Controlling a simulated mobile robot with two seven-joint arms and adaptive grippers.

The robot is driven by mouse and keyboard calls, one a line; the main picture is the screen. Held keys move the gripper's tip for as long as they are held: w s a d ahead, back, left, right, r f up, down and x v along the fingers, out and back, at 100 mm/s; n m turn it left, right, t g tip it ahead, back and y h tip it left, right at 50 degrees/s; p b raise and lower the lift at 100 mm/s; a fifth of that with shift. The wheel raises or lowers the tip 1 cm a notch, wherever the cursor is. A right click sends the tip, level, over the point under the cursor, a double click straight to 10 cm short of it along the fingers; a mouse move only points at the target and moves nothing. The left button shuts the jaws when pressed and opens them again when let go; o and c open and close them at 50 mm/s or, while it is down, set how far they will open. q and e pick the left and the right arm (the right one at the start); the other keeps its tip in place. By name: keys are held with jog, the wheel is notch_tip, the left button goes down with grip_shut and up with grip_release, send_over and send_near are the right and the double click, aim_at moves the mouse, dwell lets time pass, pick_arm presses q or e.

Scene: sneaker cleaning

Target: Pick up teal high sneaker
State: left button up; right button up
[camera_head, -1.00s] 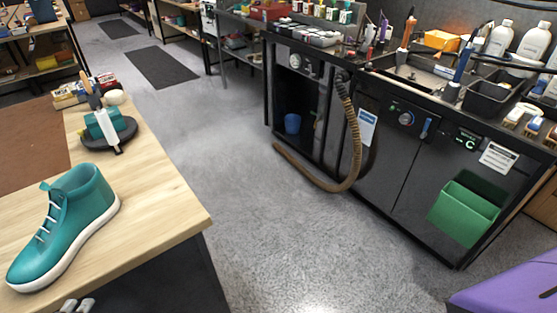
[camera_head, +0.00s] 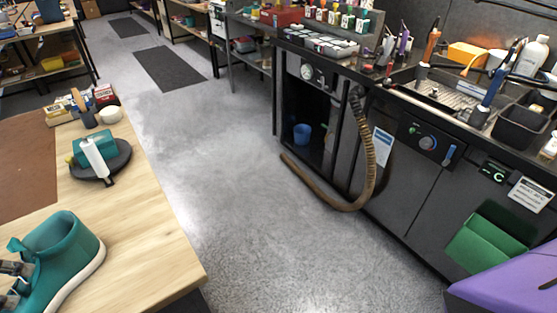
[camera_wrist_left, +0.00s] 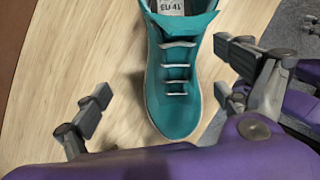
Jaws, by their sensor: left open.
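The teal high sneaker (camera_head: 62,258) stands on the wooden table at the lower left of the head view, partly cut off by the picture's edge. It has a white sole and white laces. In the left wrist view the sneaker (camera_wrist_left: 178,80) points its toe down the picture, with a size label inside its collar. My left gripper (camera_head: 16,284) comes in from the left edge over the shoe's lacing. In the wrist view the left gripper (camera_wrist_left: 168,95) is open, one finger on each side of the sneaker and apart from it. My right gripper is out of view.
The wooden table (camera_head: 150,235) has free room right of the shoe. A dark round stand (camera_head: 112,166) with a white tube (camera_head: 95,160) and teal block is behind it. A brown mat (camera_head: 28,165) lies at left. A black workbench (camera_head: 400,190) stands across the floor.

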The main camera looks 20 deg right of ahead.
aim_at(36, 281)
pick_arm(q)
jog(key=shift+x, duration=1.1)
jog(key=shift+s+d+f, duration=0.15)
jog(key=shift+d+f, duration=0.15)
jog(key=shift+d, duration=0.05)
jog(key=x, duration=0.1)
jog(key=p+x, duration=0.1)
jog(key=x, duration=0.1)
jog(key=shift+d+f, duration=0.25)
jog(key=shift+d, duration=0.05)
jog(key=shift+d+f, duration=0.1)
jog(key=shift+f, duration=0.4)
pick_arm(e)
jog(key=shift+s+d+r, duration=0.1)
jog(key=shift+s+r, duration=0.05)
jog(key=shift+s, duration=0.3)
pick_arm(q)
jog(key=c, duration=2)
